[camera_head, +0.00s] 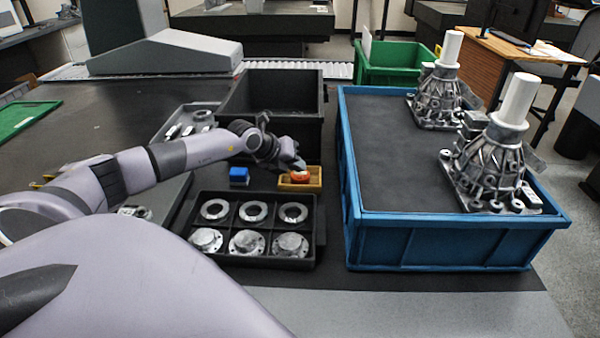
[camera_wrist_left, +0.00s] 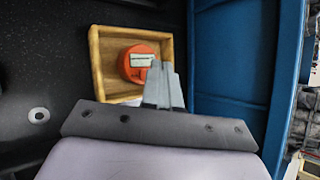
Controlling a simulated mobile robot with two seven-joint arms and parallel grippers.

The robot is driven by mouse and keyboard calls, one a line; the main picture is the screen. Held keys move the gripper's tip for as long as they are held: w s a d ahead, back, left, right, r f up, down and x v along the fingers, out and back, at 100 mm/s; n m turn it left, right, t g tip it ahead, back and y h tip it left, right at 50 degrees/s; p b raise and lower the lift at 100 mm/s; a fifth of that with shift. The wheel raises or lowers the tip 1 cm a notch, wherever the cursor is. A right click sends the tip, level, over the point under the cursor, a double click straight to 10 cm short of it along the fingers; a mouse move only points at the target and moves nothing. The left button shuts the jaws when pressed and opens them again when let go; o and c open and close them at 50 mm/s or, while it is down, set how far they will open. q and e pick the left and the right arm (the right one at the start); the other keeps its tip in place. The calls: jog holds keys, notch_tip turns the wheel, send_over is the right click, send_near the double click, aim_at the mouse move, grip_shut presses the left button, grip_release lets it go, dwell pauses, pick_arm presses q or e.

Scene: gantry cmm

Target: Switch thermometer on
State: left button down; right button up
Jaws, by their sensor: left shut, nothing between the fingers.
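The thermometer (camera_head: 300,176) is a small round orange device in a shallow wooden tray (camera_head: 287,187) on the dark table. In the left wrist view the thermometer (camera_wrist_left: 132,68) shows a pale rectangular display on its top, inside the wooden tray (camera_wrist_left: 97,62). My left gripper (camera_head: 299,165) is shut and empty, just over the thermometer. In the left wrist view its fingertips (camera_wrist_left: 161,66) overlap the right side of the thermometer and hide part of it. I cannot tell whether they touch it. My right gripper is not in view.
A blue crate (camera_head: 440,245) holding metal castings stands right of the wooden tray. A black divided tray (camera_head: 262,262) with metal flanges lies in front, and a black bin (camera_head: 268,100) stands behind. A small blue block (camera_head: 239,176) sits to the left.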

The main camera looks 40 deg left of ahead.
aim_at(296, 178)
pick_arm(q)
jog(key=shift+r, duration=0.1)
notch_tip(296, 178, up, 6)
jog(key=p, duration=0.5)
dwell(0.7)
jog(key=shift+s, duration=0.1)
